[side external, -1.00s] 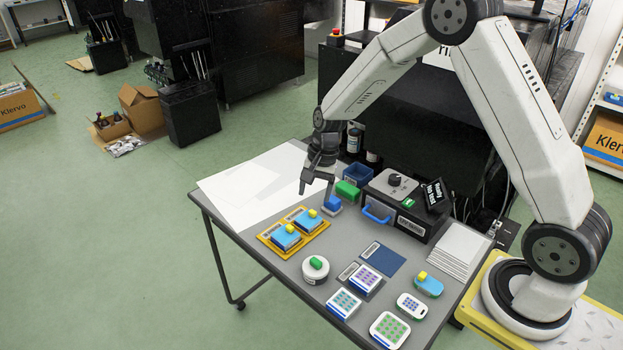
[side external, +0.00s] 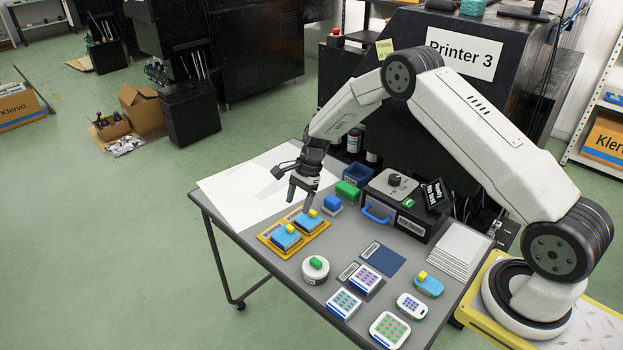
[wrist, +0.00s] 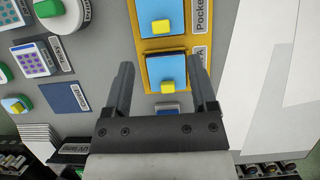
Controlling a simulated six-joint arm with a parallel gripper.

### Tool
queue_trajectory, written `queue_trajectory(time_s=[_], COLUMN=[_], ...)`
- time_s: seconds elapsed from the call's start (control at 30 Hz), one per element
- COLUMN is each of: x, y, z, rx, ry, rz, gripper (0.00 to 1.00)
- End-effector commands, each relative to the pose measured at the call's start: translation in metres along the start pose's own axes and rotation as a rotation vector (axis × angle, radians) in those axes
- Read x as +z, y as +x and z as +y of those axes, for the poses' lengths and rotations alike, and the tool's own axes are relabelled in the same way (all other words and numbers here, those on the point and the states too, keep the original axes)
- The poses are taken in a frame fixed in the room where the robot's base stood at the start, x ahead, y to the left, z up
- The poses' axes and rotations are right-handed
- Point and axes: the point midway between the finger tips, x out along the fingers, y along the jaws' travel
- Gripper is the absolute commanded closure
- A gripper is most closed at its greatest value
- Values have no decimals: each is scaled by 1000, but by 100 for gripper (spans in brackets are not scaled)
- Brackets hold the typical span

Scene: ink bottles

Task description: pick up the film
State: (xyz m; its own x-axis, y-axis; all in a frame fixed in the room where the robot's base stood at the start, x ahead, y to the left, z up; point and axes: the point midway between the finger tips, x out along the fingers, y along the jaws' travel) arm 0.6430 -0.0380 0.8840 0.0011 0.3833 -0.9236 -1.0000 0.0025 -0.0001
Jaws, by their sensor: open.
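No part is labelled film that I can read, so I cannot tell which thing is the film. Two light-blue blocks with yellow knobs sit in a yellow tray (side external: 268,240): a nearer-left block (side external: 286,238) and a far-right block (side external: 308,224). My gripper (side external: 301,201) is open and empty, pointing down just above and behind the far-right block. In the wrist view, this block (wrist: 158,69) with its yellow knob shows between the spread fingers (wrist: 161,68), apart from them. A blue-topped piece on a grey base (side external: 332,203) stands to the right, partly hidden in the wrist view.
A white sheet (side external: 235,195) covers the table's left end. A green block (side external: 347,190), a black box (side external: 415,215) and a dark-blue pad (side external: 382,258) lie to the right. A round white pot with green knob (side external: 315,268) and several patterned pads stand at the front.

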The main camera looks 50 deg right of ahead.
Motion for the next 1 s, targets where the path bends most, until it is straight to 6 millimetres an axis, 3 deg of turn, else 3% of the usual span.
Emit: queue_trajectory(time_s=[0.2, 0.47, 1.0], x=[1, 1, 2], y=[16, 20, 69], z=[0, 0, -2], rx=[1, 1, 2], ry=[-1, -2, -2], rz=[0, 0, 1], gripper=[26, 26, 26])
